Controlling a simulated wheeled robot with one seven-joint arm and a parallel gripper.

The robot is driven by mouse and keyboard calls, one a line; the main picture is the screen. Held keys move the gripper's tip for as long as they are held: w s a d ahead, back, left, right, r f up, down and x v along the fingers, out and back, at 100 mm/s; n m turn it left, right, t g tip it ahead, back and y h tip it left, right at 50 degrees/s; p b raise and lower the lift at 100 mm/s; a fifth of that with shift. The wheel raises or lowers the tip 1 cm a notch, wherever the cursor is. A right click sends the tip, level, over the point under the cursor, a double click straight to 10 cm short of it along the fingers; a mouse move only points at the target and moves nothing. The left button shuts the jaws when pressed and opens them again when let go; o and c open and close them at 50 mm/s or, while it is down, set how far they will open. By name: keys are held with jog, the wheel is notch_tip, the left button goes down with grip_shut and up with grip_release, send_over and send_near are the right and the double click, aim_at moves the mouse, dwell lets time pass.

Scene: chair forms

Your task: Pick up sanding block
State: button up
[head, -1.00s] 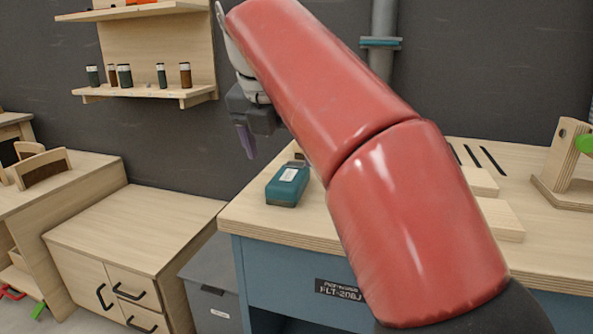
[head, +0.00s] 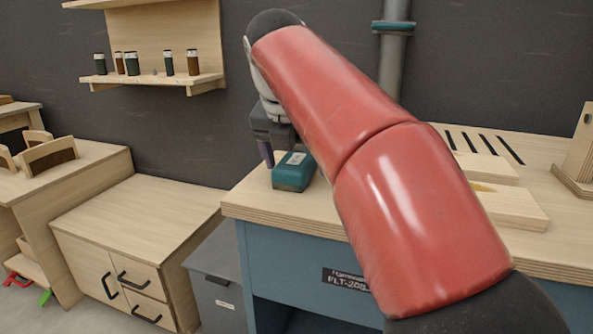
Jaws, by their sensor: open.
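The sanding block looks to be the teal block (head: 292,172) with a pale label on top. It rests on the wooden top of the blue bench near its left end. My red arm hides the other finger and the bench area right of the block. I cannot tell whether the finger touches the block.
The workbench top (head: 252,205) has wooden boards (head: 510,205) and dark slots on its right side. A low wooden cabinet (head: 135,215) and a grey bin (head: 215,280) stand to the left. A wall shelf (head: 160,82) holds several small bottles. Bench space left of the block is clear.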

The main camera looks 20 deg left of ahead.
jog(key=c, duration=1.1)
jog(key=shift+r, duration=0.1)
